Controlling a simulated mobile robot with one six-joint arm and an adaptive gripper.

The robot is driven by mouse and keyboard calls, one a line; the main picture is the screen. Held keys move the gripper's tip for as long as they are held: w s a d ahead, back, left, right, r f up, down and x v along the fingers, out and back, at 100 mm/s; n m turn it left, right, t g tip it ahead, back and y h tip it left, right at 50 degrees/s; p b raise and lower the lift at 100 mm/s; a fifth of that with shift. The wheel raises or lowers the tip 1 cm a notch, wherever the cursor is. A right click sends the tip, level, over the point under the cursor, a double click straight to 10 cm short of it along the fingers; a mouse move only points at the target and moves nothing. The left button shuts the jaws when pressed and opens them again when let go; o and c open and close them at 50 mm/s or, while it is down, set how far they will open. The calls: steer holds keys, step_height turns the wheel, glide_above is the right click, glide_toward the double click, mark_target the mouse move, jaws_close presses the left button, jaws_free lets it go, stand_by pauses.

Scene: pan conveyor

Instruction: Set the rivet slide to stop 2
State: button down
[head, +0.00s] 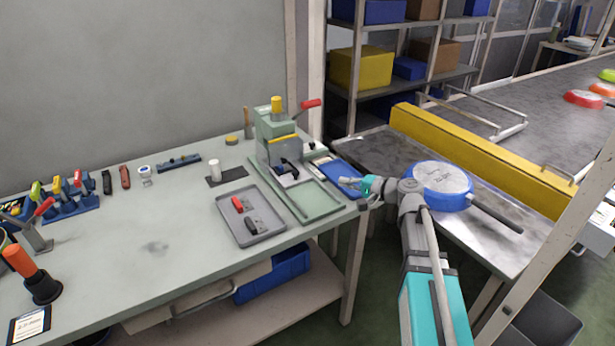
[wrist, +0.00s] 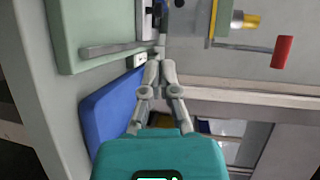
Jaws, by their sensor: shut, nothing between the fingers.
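The green rivet press (head: 270,135) stands at the back right of the workbench, with a yellow cap, a red-handled lever and dark parts low on its front. I cannot tell for certain which part is the rivet slide or at which stop it stands; no stop numbers are readable. My gripper (head: 345,184) is at the right edge of the bench, right of the press and over the blue tray. In the wrist view my gripper (wrist: 160,66) is shut and empty, its fingertips close to the press base (wrist: 85,30) and a small white block (wrist: 137,60). Contact cannot be told.
A grey tray (head: 268,227) holds red and black pieces. A blue pan (head: 440,183) lies on the metal table beside my arm. The bench's middle is mostly clear.

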steer(key=b, duration=0.2)
glide_toward(299, 176)
steer(key=a, duration=0.2)
steer(key=w+a+r, duration=0.1)
steer(key=a, duration=0.3)
steer(key=shift+w+a+r, duration=0.15)
steer(key=shift+w+a, duration=0.15)
steer(key=w+a, duration=0.1)
steer(key=w, duration=0.1)
steer(key=shift+w+a, duration=0.4)
steer(key=shift+w+a+r, duration=0.1)
steer(key=shift+w+a, duration=0.05)
stand_by(0.4)
steer(key=p+v, duration=0.2)
steer(key=v, duration=1.2)
